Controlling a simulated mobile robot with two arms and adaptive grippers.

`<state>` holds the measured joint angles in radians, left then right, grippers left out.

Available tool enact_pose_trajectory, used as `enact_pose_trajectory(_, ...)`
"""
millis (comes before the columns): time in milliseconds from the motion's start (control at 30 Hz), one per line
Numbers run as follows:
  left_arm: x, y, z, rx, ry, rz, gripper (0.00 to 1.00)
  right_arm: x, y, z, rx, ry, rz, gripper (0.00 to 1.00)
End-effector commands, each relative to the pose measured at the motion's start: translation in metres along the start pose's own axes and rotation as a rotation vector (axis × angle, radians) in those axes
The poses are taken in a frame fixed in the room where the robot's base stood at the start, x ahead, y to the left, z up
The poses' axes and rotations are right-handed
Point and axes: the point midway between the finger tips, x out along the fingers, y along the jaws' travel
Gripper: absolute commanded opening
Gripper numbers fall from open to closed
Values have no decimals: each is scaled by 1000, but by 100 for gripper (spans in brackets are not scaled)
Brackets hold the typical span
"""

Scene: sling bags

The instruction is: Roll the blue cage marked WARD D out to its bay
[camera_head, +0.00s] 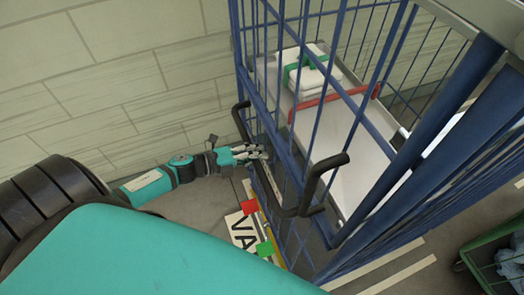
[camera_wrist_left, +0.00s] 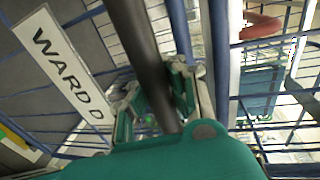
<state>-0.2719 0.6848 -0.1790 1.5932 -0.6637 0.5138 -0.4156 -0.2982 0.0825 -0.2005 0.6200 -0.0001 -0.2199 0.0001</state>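The blue cage (camera_head: 290,60) stands at the upper middle to right of the head view. A white WARD D label (camera_wrist_left: 62,62) hangs on its mesh in the left wrist view. A bent black push handle (camera_head: 325,180) sticks out from its near side. My left gripper (camera_head: 252,153) is at the left part of this handle. In the left wrist view its fingers (camera_wrist_left: 160,98) lie close on both sides of the black bar (camera_wrist_left: 140,40) and appear shut on it. The fingertips' contact is partly hidden. My right gripper is not in view.
Inside the cage are a white folded stack with a green band (camera_head: 312,72) and a red bar (camera_head: 335,103). A tiled wall (camera_head: 110,90) is close on the left. A green crate (camera_head: 490,262) with bluish contents stands lower right. Pale lines (camera_head: 400,275) mark the floor.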

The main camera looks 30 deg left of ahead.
Motion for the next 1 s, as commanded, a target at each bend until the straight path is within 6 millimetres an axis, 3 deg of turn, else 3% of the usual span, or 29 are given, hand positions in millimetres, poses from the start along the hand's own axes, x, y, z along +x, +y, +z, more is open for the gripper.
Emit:
enact_pose_trajectory(100, -7, 7, 3, 1, -5, 19, 0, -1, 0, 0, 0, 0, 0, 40)
enact_pose_trajectory(467, -5, 7, 2, 0, -5, 16, 46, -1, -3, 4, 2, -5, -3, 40)
enact_pose_trajectory(767, -6, 5, 1, -1, -4, 13, 46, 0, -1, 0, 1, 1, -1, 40)
enact_pose_trajectory(1000, -42, 7, 1, -3, -4, 18, 46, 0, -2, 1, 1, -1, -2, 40)
